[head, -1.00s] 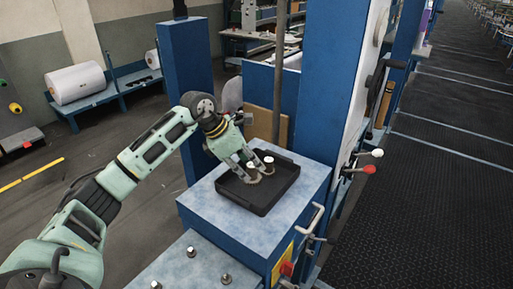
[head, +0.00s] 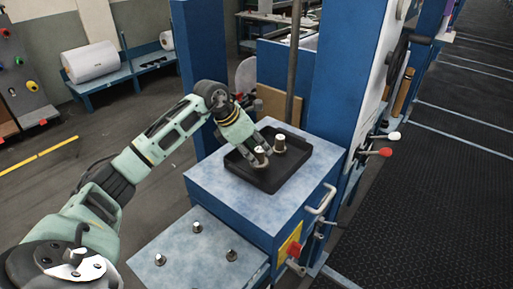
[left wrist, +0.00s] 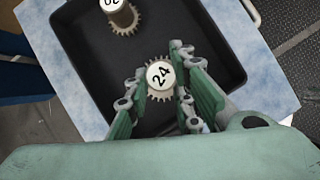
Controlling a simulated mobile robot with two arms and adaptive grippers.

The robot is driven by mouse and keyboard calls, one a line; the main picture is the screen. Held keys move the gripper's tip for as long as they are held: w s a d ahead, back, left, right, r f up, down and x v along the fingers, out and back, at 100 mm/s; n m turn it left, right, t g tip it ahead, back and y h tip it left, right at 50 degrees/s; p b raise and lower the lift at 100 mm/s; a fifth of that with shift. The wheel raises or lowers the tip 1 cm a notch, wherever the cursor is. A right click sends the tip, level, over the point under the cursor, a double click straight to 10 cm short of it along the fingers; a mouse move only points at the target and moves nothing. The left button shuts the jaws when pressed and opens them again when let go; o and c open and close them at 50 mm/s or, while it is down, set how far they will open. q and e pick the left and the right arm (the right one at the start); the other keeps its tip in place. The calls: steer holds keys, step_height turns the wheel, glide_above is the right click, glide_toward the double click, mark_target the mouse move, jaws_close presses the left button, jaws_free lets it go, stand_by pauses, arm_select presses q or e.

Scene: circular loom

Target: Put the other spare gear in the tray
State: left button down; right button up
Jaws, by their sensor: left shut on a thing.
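The black tray (head: 250,178) sits on the blue machine's mottled top. The spare gear marked 24 (left wrist: 160,75), a toothed disc with a white-topped hub, is between the fingers of my left gripper (left wrist: 161,88). This gear (head: 260,156) also shows in the head view, inside the tray's outline. My left gripper (head: 256,158) is shut on it, reaching in from the left. Whether the gear touches the tray floor is unclear. A second gear (head: 280,143) stands upright in the tray, towards the back; it also shows in the left wrist view (left wrist: 123,17). My right gripper is out of view.
A blue post (head: 340,80) and a grey pole (head: 294,70) rise behind the tray. A lower blue table (head: 185,262) with several metal pegs stands in front. A red-knobbed lever (head: 384,152) sticks out at the right. The tray floor around the gears is bare.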

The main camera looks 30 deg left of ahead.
arm_select(q)
steer(key=shift+f+b, duration=0.3)
steer(key=shift+f, duration=0.3)
steer(key=shift+f, duration=0.3)
steer(key=c, duration=1.4)
jaws_free()
steer(key=shift+f, duration=0.1)
steer(key=shift+c, duration=0.2)
steer(key=v, duration=1.2)
